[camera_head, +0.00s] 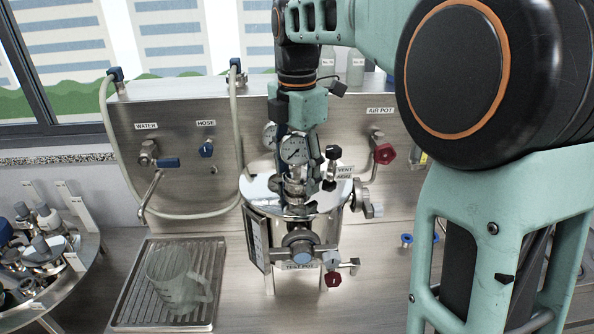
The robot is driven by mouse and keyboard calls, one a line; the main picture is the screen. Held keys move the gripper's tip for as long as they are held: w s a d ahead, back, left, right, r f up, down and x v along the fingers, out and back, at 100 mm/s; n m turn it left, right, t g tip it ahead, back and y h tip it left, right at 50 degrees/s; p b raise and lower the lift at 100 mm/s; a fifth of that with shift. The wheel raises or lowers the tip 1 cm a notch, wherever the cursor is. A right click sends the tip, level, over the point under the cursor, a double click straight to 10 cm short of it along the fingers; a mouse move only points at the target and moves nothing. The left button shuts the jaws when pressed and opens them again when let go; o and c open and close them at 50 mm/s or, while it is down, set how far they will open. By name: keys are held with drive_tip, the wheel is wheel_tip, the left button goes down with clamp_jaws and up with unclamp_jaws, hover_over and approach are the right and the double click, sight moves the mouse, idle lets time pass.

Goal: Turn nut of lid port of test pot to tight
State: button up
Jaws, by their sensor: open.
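The test pot (312,228) is a steel vessel with its name on a front label, standing on the steel bench. My gripper (297,165) points down from above over the middle of the lid, at the port fitting. It is open.
A slotted drain tray (217,300) with a clear jug (177,280) is at left front. A round rack of fittings (88,258) is at far left. The back panel (125,115) has water, hose and air pot valves.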

drive_tip(key=c, duration=1.2)
drive_tip(key=shift+o, duration=0.2)
